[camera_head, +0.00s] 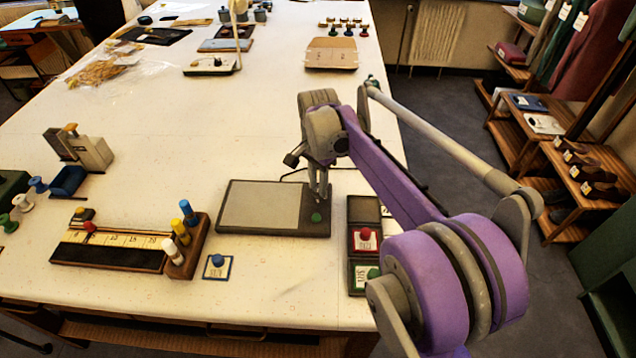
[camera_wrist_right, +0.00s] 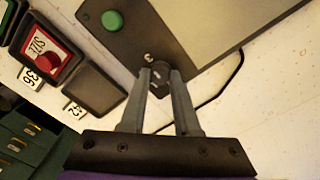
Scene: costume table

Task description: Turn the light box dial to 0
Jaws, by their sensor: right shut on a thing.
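The light box (camera_head: 232,229) is a flat dark case with a pale grey panel, lying on the white table. A green knob (camera_head: 316,217) is at its near right corner, and it also shows in the right wrist view (camera_wrist_right: 112,21). The small dark dial (camera_wrist_right: 160,80) is on the box's dark strip, between the fingertips of my right gripper (camera_wrist_right: 160,73). The right gripper (camera_head: 321,192) comes down over the right side of the box and is shut on the dial. A small pale mark (camera_wrist_right: 149,58) shows beside the dial; I cannot read the dial's setting. My left gripper is not in view.
Dark trays with a red-knobbed card (camera_head: 364,240) and a green-knobbed card (camera_head: 361,276) stand right of the box. A blue-knobbed card (camera_head: 217,266) and a ruler board (camera_head: 110,250) with coloured pegs lie to the left. A black cable (camera_wrist_right: 212,95) runs behind the dial.

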